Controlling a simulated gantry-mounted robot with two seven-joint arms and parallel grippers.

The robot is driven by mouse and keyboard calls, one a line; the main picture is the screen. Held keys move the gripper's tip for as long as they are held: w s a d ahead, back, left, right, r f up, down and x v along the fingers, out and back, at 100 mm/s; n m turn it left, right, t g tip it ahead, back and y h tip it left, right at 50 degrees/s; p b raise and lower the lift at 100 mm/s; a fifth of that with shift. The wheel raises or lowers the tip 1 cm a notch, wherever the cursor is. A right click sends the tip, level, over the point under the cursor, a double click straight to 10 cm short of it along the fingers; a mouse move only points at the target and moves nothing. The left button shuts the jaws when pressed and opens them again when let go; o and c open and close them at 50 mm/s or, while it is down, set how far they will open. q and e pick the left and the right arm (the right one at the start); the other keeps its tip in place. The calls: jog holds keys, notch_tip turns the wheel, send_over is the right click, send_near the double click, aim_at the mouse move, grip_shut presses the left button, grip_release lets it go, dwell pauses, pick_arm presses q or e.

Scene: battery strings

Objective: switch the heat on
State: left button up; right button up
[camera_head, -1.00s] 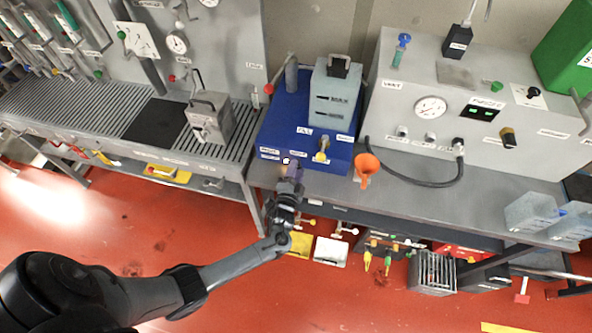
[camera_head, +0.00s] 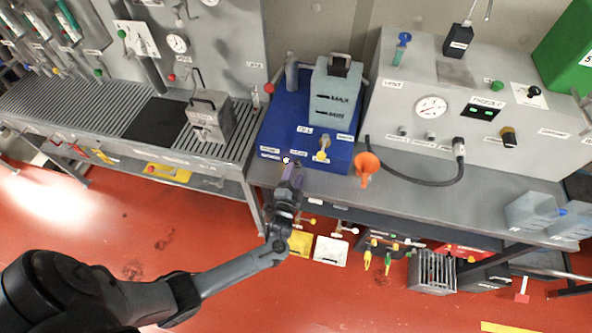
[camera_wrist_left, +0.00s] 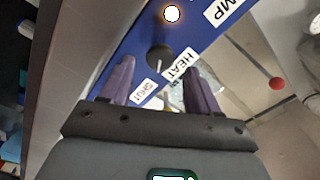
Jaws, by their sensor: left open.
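The blue unit (camera_head: 285,125) stands on the bench with a grey-green tank (camera_head: 335,98) on top. Its front edge carries small labels and a lit white lamp (camera_head: 286,160). In the left wrist view the HEAT label (camera_wrist_left: 178,69) sits beside a dark round switch (camera_wrist_left: 159,56) with a thin pale lever; the lit lamp also shows above it (camera_wrist_left: 172,13). My left gripper (camera_head: 292,170) is at the front of the blue unit. Its two purple fingers (camera_wrist_left: 158,78) are open and apart, with the switch just beyond their tips; I cannot tell any contact. My right gripper is not in view.
A grey panel box (camera_head: 470,95) with a gauge and a black hose (camera_head: 440,182) is further right. A grey metal box (camera_head: 209,115) stands on the slatted bench at left.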

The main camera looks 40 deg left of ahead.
pick_arm(q)
jog(key=v, duration=0.8)
jog(key=shift+s+d, duration=0.1)
jog(key=shift+s, duration=0.05)
